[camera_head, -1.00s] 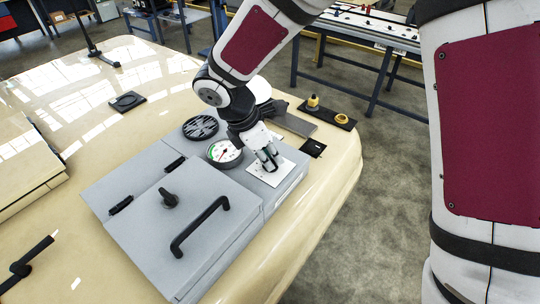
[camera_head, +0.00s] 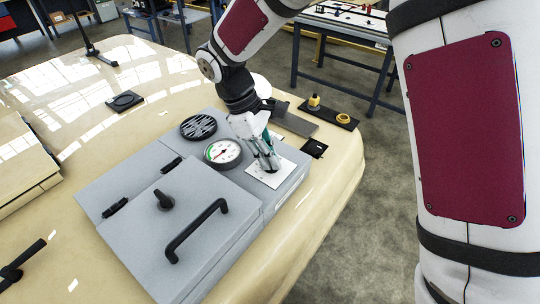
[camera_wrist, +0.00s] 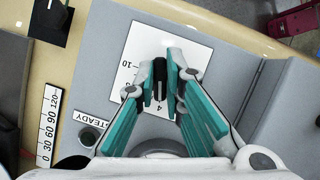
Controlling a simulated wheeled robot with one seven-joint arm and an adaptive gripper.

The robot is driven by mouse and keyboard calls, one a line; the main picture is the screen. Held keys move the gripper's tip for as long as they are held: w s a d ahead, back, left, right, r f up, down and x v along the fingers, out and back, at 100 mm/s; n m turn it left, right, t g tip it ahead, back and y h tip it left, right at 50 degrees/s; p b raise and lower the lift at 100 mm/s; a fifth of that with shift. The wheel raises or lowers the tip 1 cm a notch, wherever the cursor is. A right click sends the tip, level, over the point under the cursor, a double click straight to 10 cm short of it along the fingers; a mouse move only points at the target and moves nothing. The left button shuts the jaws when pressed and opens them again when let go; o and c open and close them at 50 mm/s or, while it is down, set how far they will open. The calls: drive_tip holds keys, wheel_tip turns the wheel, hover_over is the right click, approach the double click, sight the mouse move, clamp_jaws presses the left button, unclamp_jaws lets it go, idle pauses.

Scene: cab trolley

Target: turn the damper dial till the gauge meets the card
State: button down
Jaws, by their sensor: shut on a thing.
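The damper dial is a slim black knob (camera_wrist: 159,78) on a white plate (camera_wrist: 190,62) printed with numbers, 10 and 4 among them. My gripper (camera_wrist: 160,88) is shut on the knob, one teal-padded finger on each side. In the head view my gripper (camera_head: 267,165) points down onto the same plate (camera_head: 287,172) and hides the knob. The round gauge (camera_head: 222,153), white-faced with a green arc and a red needle, sits just left of my gripper. Its exact reading is too small to tell. I cannot make out which piece is the card.
The grey box has a lid with a black handle (camera_head: 195,230) and a black knob (camera_head: 163,199). A round black vent (camera_head: 198,127) lies behind the gauge. The wrist view shows a strip marked 0 to 120 (camera_wrist: 48,125) and a STEADY label (camera_wrist: 92,118).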

drive_tip(key=shift+m, duration=0.6)
drive_tip(key=c, duration=1.7)
unclamp_jaws()
drive_tip(key=v, duration=1.2)
drive_tip(key=shift+w+d, duration=0.15)
drive_tip(key=shift+w, duration=0.15)
